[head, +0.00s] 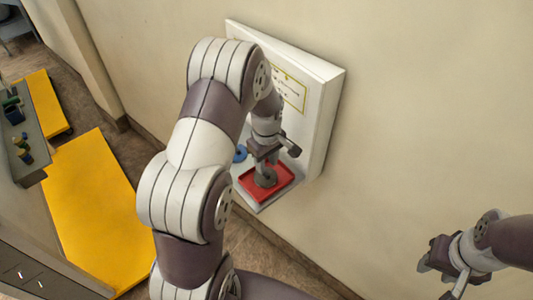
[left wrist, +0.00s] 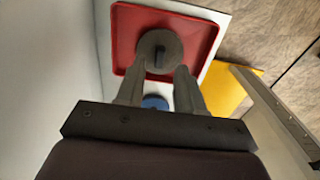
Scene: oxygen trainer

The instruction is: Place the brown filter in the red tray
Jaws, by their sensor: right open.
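The brown filter (head: 266,178), a grey-brown round disc, is at the red tray (head: 246,187). In the left wrist view the filter (left wrist: 170,42) shows face-on against the floor of the red tray (left wrist: 126,38), with a dark mark at its centre. My left gripper (head: 262,168) points down over the tray. Its two fingertips (left wrist: 163,68) stand apart at the near edge of the filter. I cannot tell whether they grip it or whether it rests on the tray floor. My right gripper (head: 447,278) is open and empty at the lower right, far from the tray.
A white wall panel (head: 325,110) with a yellow-framed label stands behind the tray. A blue round part (head: 240,153) lies beside the tray on the panel's shelf; it also shows in the left wrist view (left wrist: 155,102). A yellow platform (head: 95,210) and a grey table (head: 35,140) are at left.

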